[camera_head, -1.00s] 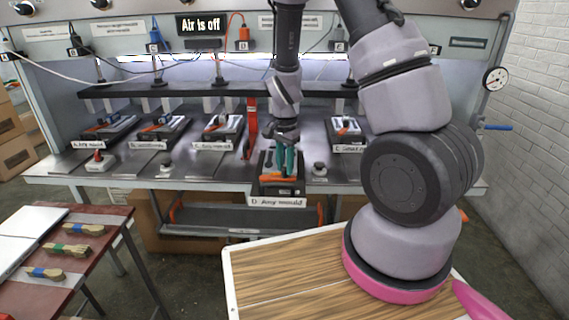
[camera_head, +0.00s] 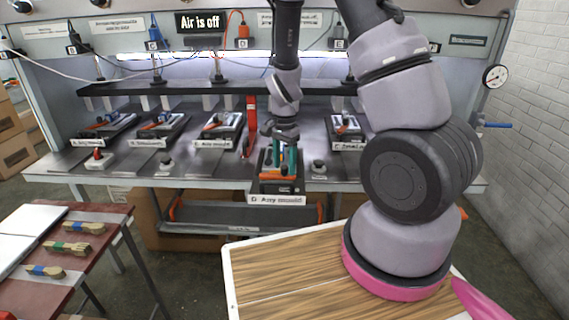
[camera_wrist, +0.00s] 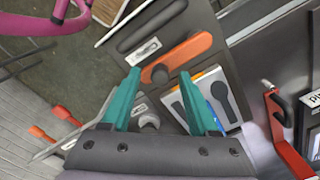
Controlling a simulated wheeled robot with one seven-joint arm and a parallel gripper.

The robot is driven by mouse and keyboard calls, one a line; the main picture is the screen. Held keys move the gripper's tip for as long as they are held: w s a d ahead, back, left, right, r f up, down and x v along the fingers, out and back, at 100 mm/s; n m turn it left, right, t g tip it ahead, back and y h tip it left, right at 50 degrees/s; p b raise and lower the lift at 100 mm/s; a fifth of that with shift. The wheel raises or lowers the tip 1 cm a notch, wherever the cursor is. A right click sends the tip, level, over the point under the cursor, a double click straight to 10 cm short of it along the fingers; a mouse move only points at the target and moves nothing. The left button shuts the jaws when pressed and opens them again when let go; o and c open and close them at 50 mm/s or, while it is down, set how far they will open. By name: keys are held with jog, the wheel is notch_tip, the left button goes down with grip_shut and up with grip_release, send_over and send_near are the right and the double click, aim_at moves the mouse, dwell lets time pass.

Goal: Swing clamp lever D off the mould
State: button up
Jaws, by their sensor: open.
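Mould D (camera_head: 262,187) sits at the bench front in the head view, behind its label (camera_head: 277,199). In the wrist view its pale insert with dark spoon shapes (camera_wrist: 222,92) shows, with some blue beside it. The orange clamp lever D (camera_wrist: 186,51) lies on the dark base alongside the insert, its dark pivot at the lower left end. It looks clear of most of the insert; any slight overlap at the edge is hard to tell. My gripper (camera_wrist: 160,77) has its teal fingers apart, one either side of the pivot end, holding nothing. In the head view my gripper (camera_head: 285,160) is above the mould.
A red upright handle (camera_head: 250,122) stands left behind mould D; a red bracket (camera_wrist: 286,140) shows in the wrist view. Dark knobs (camera_head: 319,167) flank the mould. Other moulds (camera_head: 218,128) line the bench. A wooden-topped table (camera_head: 290,275) stands in front.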

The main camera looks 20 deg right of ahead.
jog(key=shift+r, duration=0.1)
notch_tip(320, 180, up, 11)
jog(key=shift+f, duration=0.2)
dwell(0.4)
notch_tip(320, 180, up, 15)
jog(key=n+t+y, duration=0.2)
jog(key=n+t, duration=0.1)
send_over(285, 167)
jog(key=s+d, duration=0.2)
jog(key=s, duration=0.3)
jog(key=s+d+r+n+t, duration=0.2)
jog(key=s+r+n+t, duration=0.2)
jog(key=s+r, duration=0.6)
jog(key=shift+s, duration=0.15)
jog(key=shift+d, duration=0.1)
